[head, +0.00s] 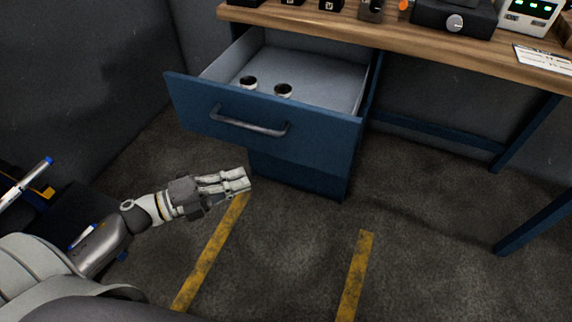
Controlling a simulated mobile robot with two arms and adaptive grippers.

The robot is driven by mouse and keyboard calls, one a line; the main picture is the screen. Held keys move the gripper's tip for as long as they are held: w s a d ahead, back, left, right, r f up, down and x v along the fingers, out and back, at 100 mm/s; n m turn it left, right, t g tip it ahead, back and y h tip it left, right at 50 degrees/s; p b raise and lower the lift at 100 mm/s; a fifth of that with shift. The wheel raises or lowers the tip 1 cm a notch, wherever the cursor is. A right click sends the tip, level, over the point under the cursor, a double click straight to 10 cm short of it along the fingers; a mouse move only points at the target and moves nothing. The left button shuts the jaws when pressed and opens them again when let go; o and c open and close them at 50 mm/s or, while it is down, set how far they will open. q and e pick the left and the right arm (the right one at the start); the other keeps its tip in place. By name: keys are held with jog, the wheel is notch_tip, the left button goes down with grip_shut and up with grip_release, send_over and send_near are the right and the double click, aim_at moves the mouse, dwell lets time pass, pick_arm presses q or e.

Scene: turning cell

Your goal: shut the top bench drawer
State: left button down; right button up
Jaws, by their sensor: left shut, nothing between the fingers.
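The top bench drawer (320,129) is blue with a grey inside and stands pulled out below the bench top. Its dark bar handle (249,122) runs across the front. Two small round parts with dark tops, one on the left (248,83) and one on the right (283,91), are inside the drawer. My left gripper (246,179) is shut and empty, in front of the drawer and lower in the picture than the handle, apart from it. My right gripper is not in view.
The wooden bench top (400,42) holds a dark box with a knob (454,22), a device with green displays (531,14) and a paper sheet (545,58). Blue bench legs (535,215) stand at the right. Yellow floor stripes (354,275) mark the open floor in front.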

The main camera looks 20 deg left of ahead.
pick_arm(q)
send_near(307, 147)
jog(key=w+d, duration=0.2)
jog(key=d, duration=0.1)
jog(key=shift+w+d, duration=0.2)
jog(key=shift+w, duration=0.4)
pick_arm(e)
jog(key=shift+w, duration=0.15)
pick_arm(q)
jog(key=shift+w, duration=0.1)
